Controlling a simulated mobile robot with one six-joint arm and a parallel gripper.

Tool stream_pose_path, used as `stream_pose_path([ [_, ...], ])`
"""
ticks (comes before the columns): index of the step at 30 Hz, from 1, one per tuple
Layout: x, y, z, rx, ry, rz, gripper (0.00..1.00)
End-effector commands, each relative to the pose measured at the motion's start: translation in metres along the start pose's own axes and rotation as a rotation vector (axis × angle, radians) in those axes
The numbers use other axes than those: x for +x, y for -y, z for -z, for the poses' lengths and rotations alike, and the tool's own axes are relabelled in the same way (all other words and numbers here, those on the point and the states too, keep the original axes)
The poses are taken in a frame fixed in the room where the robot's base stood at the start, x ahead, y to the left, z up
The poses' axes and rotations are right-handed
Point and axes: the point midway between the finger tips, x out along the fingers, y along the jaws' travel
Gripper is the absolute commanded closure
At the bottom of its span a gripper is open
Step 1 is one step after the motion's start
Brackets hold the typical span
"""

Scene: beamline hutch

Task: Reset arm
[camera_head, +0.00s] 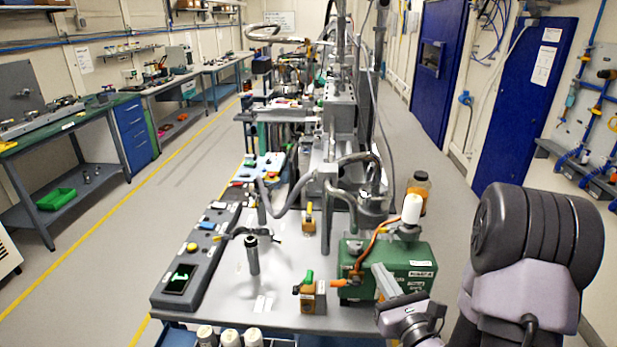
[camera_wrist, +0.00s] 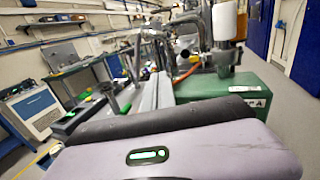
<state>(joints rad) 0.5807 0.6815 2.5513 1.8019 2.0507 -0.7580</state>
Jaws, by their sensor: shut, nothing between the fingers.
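My gripper (camera_head: 385,282) is at the lower right in the head view, in front of the green box (camera_head: 405,262) on the bench. It is shut, with nothing seen held in it. My arm's dark joint and lavender link rise at the right edge. In the wrist view my own lavender housing with a green light fills the bottom, and the fingers do not show. The green box also shows there behind it (camera_wrist: 235,90). I cannot tell whether the gripper touches the box.
The grey bench (camera_head: 280,290) carries a control panel (camera_head: 205,245), a small orange-brown block (camera_head: 312,297), pipes and a brown bottle (camera_head: 419,186). Blue doors (camera_head: 525,100) are at the right. Floor (camera_head: 100,265) is clear at the left.

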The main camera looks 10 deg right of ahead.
Motion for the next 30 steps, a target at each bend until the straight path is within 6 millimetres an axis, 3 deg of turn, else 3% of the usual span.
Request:
stream_pose_path([
  [2, 0.007, -0.052, -0.029, -0.045, 0.043, -0.196, 1.00],
  [5, -0.012, -0.149, -0.068, -0.170, 0.082, -0.565, 1.00],
  [6, -0.031, -0.187, -0.078, -0.246, 0.086, -0.723, 1.00],
  [8, -0.071, -0.238, -0.083, -0.402, 0.081, -0.963, 1.00],
  [9, -0.105, -0.265, -0.079, -0.543, 0.067, -1.126, 1.00],
  [11, -0.161, -0.285, -0.061, -0.839, 0.029, -1.356, 1.00],
  [12, -0.190, -0.282, -0.047, -1.060, -0.004, -1.464, 1.00],
  [14, -0.215, -0.260, -0.031, -1.394, -0.054, -1.545, 1.00],
  [16, -0.223, -0.228, -0.027, -1.740, -0.102, -1.542, 1.00],
  [19, -0.219, -0.194, -0.040, -2.083, -0.145, -1.455, 1.00],
  [23, -0.214, -0.176, -0.053, -2.253, -0.167, -1.380, 1.00],
  [30, -0.214, -0.175, -0.054, -2.259, -0.171, -1.379, 1.00],
])
